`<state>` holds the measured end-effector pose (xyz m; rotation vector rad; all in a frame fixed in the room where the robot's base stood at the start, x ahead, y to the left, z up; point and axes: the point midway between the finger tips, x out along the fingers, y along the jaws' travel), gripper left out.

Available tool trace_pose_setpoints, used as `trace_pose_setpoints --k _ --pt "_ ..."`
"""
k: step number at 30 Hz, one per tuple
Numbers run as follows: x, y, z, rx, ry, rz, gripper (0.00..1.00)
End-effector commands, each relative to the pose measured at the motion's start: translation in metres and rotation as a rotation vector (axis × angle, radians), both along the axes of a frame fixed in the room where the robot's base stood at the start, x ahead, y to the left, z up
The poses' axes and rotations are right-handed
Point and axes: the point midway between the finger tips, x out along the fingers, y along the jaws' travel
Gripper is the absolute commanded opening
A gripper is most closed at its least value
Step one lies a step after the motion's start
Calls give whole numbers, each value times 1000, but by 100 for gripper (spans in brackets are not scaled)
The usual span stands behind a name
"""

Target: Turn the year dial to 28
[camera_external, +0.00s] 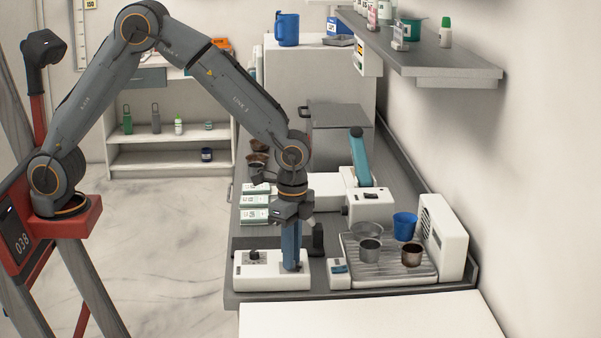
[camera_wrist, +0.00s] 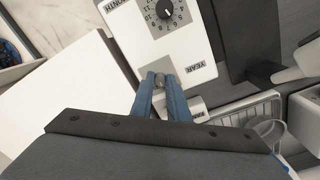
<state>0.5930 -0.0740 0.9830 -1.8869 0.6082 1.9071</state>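The white dial box (camera_external: 271,284) lies flat near the front left of the counter; it also shows in the wrist view (camera_wrist: 194,89). Its dark month knob (camera_wrist: 165,8) sits on a numbered face at the top of the wrist view. The grey year dial (camera_wrist: 159,79) is between the tips of my blue fingers, beside the printed YEAR label (camera_wrist: 201,69). My gripper (camera_external: 291,268) points straight down onto the right end of the box. Its fingers appear shut on the dial's knob. The fingers hide most of the year scale, and I cannot read its setting.
A small white device (camera_external: 340,274) stands just right of the box. Beyond it a ribbed tray (camera_external: 389,272) carries metal cups and a blue cup (camera_external: 405,226). A white machine with a teal lever (camera_external: 361,160) stands behind. A wall shelf (camera_external: 425,62) overhangs at upper right.

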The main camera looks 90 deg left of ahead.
Motion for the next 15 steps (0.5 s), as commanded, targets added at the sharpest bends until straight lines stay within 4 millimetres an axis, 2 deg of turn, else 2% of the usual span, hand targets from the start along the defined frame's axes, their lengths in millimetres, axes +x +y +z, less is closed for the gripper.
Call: trace_pose_setpoints --k 1,3,11,15 --pt "2 0 2 -1 -4 0 23" --pt "1 0 2 -1 -4 0 33" --pt "1 0 1 0 -2 1 33" --pt "2 0 9 -1 -4 1 33"
